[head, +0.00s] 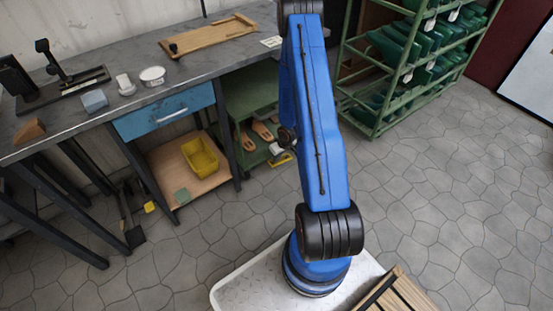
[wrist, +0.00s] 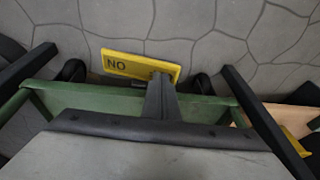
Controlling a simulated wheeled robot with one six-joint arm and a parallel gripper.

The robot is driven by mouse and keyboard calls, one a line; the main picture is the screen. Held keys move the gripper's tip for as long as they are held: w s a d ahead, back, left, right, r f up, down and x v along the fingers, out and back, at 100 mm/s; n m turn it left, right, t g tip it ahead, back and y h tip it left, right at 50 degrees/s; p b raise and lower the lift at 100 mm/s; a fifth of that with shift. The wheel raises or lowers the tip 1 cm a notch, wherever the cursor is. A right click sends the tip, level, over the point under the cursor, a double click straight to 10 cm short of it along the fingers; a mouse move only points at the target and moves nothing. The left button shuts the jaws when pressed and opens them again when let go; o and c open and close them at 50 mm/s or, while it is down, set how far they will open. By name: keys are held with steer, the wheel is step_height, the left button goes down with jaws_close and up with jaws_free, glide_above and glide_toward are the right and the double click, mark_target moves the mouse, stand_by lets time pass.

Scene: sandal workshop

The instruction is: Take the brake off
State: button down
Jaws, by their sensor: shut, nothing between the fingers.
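The likely brake part is a yellow plate (wrist: 132,65) with the letters "NO" as seen in the wrist view, perhaps "ON" upside down. It sits low at the edge of a green rolling rack (wrist: 60,100), between two black casters. My gripper (wrist: 162,78) is shut and empty. Its fingertips overlap the plate's right end in the wrist view; I cannot tell whether they touch it. In the head view a small yellow piece (head: 281,160) shows low by the green rack (head: 250,110), beside my wrist, and my arm hides part of this area.
A grey workbench (head: 200,62) with a blue drawer (head: 165,110) stands beside and above the green rack. A yellow bin (head: 200,157) rests on its lower wooden shelf. A green shelf rack (head: 420,70) stands at the right. The stone floor (head: 450,200) is clear at right.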

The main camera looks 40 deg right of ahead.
mark_target(271, 164)
steer(key=shift+f, duration=0.15)
steer(key=shift+a+f, duration=0.2)
steer(key=shift+a, duration=0.15)
steer(key=shift+a+f, duration=0.85)
steer(key=shift+a, duration=0.05)
steer(key=shift+a+r, duration=0.25)
steer(key=shift+r, duration=0.35)
steer(key=s+a+r, duration=0.1)
steer(key=r, duration=0.5)
steer(key=s+a+r, duration=0.2)
steer(key=r, duration=0.3)
steer(key=shift+a+r, duration=0.3)
steer(key=shift+r, duration=0.05)
